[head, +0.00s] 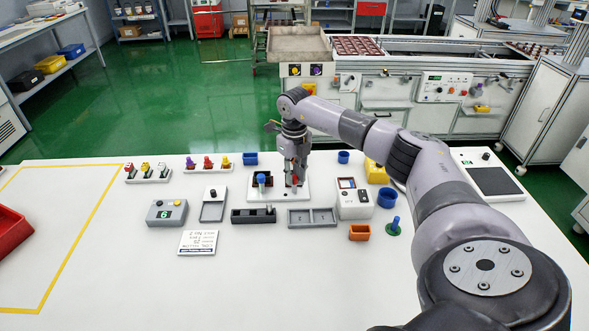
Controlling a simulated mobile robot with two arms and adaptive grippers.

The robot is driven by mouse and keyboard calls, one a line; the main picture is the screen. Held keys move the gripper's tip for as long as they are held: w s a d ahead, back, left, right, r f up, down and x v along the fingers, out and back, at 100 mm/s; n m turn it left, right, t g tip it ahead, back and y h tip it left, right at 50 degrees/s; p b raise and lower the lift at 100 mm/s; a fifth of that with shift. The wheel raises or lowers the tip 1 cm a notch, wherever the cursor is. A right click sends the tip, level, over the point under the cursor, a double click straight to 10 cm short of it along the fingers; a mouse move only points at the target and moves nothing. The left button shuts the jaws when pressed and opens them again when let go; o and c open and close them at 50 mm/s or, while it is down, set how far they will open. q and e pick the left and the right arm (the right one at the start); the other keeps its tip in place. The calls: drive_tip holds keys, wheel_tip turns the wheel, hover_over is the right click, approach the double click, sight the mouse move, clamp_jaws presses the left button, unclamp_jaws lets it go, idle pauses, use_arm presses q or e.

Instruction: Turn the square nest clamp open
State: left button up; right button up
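A white plate (312,192) on the table carries the nests. A part with a blue top (261,179) stands on its left side, and a small red piece (295,181) shows at my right gripper's fingertips. I cannot tell for sure which of these is the square nest clamp. My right gripper (294,178) points straight down over the middle of the plate, at the red piece. The gripper hides much of what is under it. Whether its fingers are closed on the red piece is too small to tell. My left gripper is not in view.
A dark grey tray (253,216), a grey two-part tray (312,218) and a white device (354,200) stand close in front. The front middle of the table is clear.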

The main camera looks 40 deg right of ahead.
sight(294, 177)
drive_tip(key=o, duration=0.4)
drive_tip(key=shift+r, duration=0.1)
wheel_tip(294, 177, up, 12)
idle(0.5)
idle(0.4)
